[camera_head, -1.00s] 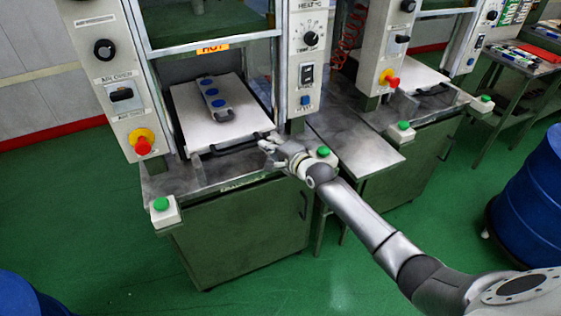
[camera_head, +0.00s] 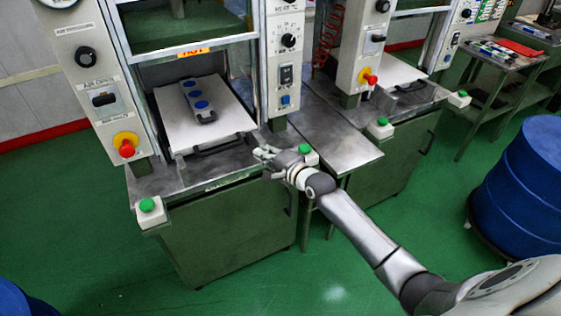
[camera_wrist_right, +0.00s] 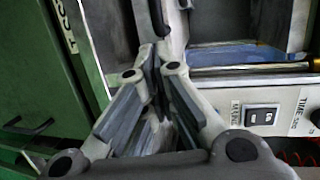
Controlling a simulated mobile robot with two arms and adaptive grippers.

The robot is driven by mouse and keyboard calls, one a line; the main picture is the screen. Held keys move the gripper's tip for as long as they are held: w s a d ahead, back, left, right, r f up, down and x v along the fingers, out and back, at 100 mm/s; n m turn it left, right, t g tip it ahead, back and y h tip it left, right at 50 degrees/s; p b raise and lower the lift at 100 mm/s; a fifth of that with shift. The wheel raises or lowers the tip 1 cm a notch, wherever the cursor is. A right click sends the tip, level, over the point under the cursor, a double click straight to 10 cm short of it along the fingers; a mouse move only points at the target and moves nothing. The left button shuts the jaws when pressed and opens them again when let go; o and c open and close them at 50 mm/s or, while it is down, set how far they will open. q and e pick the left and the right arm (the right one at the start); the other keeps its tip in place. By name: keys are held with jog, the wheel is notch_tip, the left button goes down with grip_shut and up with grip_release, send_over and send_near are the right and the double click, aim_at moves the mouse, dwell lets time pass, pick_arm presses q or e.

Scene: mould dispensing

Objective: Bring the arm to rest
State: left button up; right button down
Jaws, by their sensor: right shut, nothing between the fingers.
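My right arm reaches in from the lower right in the head view. Its gripper (camera_head: 266,156) is over the front edge of the press table, close to the green button box (camera_head: 308,152). The gripper is shut and empty; in the right wrist view its fingers (camera_wrist_right: 160,55) meet at the tips. A white plate (camera_head: 205,112) lies in the left press, left of and behind the gripper. A grey mould (camera_head: 197,101) with blue round spots rests on the plate. My left gripper is out of view.
A red emergency knob (camera_head: 126,149) and a second green button box (camera_head: 148,208) are on the left press. The right press (camera_head: 395,80) stands beside it. A blue barrel (camera_head: 525,180) stands at the right. The green floor in front is mostly clear.

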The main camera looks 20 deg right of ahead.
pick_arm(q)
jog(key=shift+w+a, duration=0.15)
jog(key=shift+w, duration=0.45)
pick_arm(e)
jog(key=v, duration=0.6)
jog(key=shift+s, duration=0.35)
